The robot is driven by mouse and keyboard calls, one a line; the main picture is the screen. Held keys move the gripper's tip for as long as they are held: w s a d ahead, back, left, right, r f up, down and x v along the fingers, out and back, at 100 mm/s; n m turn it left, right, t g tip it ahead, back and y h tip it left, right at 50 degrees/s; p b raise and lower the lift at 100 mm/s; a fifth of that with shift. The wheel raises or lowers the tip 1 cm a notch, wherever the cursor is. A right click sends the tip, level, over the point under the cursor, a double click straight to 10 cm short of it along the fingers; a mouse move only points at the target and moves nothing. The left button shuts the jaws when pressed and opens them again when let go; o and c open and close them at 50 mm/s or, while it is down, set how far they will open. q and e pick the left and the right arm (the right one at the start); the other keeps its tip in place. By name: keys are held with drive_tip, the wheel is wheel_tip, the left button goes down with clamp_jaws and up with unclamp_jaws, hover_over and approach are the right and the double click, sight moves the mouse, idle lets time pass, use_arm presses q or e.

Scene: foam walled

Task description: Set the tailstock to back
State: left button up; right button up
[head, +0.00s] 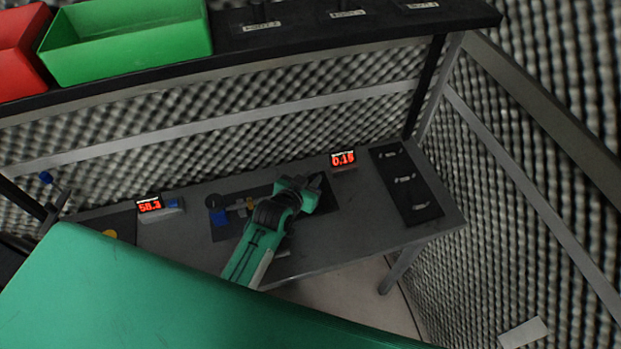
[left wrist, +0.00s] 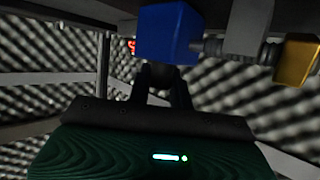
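My left gripper (head: 316,181) is over the right part of a dark bed on the bench in the head view, covering what lies under it. In the left wrist view a blue block (left wrist: 167,34), likely the tailstock, is at the fingertips (left wrist: 162,80). The fingers stand apart with a dark part between their tips; I cannot tell whether they touch the block. In the head view another blue block (head: 218,217) and the brass-coloured part (head: 250,206) show left of my arm. My right gripper is not in view.
Red displays read 58.3 (head: 149,205) and 0.15 (head: 343,159). A dark panel with several handles (head: 405,182) lies on the right of the bench (head: 345,222). A shelf above holds a green bin (head: 125,45) and a red bin (head: 18,50). Foam walls surround the bench.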

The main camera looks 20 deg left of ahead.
use_arm(q)
drive_tip(key=shift+w+d, duration=0.45)
drive_tip(key=shift+d, duration=0.2)
drive_tip(key=shift+w+d, duration=0.4)
drive_tip(key=shift+d, duration=0.25)
clamp_jaws()
drive_tip(key=o, duration=0.6)
unclamp_jaws()
drive_tip(key=o, duration=0.3)
drive_tip(key=shift+w+d, duration=0.1)
drive_tip(key=shift+s+a+r, duration=0.1)
drive_tip(key=shift+s+a, duration=0.1)
drive_tip(key=shift+s, duration=0.2)
drive_tip(key=b+v, duration=0.3)
drive_tip(key=v, duration=1)
drive_tip(key=shift+r, duration=0.2)
